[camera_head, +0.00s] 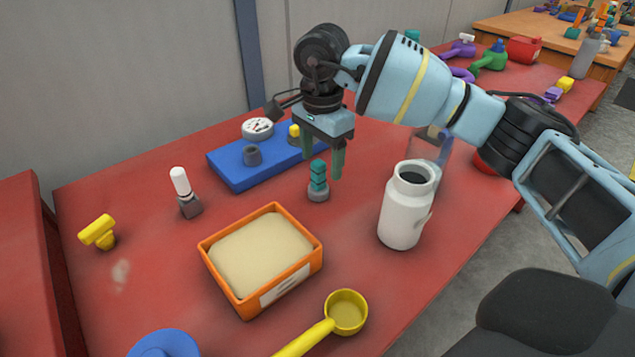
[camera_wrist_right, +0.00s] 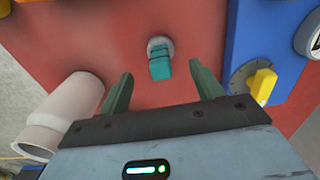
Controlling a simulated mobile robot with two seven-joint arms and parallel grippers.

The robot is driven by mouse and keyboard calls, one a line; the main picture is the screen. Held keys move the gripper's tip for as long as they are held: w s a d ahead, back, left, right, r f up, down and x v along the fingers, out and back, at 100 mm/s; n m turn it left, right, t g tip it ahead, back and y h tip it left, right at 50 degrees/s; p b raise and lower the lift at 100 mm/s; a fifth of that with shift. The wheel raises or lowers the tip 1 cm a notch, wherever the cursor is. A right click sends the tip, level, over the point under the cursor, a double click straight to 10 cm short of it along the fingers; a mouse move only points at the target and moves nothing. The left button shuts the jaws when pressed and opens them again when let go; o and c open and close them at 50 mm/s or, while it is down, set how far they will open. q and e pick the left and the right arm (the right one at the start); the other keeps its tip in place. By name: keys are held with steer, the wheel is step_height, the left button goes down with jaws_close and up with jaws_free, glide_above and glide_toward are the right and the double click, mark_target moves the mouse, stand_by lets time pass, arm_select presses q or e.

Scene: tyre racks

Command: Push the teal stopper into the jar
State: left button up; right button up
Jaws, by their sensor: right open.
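The teal stopper (camera_head: 318,175) stands upright on the red table, in a small grey holder (camera_head: 318,194). In the right wrist view the stopper (camera_wrist_right: 160,68) shows ahead of the fingers, roughly midway between them. The white jar (camera_head: 404,207) stands to the right of the stopper, with a dark open mouth. The jar (camera_wrist_right: 62,118) is at the left in the wrist view. My right gripper (camera_head: 323,160) points down around the stopper's top in the head view, open and empty. Whether its fingertips are level with the stopper is unclear. My left gripper is not in view.
A blue block (camera_head: 235,172) with a gauge (camera_head: 258,128) and a yellow knob lies behind. An orange tub (camera_head: 262,284) of pale material and a yellow scoop (camera_head: 345,312) are in front. A clear container (camera_head: 432,150) stands behind the jar.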

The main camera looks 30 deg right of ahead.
mark_target(318, 183)
steer(key=shift+w+f, duration=0.1)
steer(key=shift+f, duration=0.65)
steer(key=shift+a+f, duration=0.15)
steer(key=shift+f, duration=1.15)
steer(key=shift+a+f, duration=0.1)
steer(key=shift+f, duration=1.2)
steer(key=c, duration=1.1)
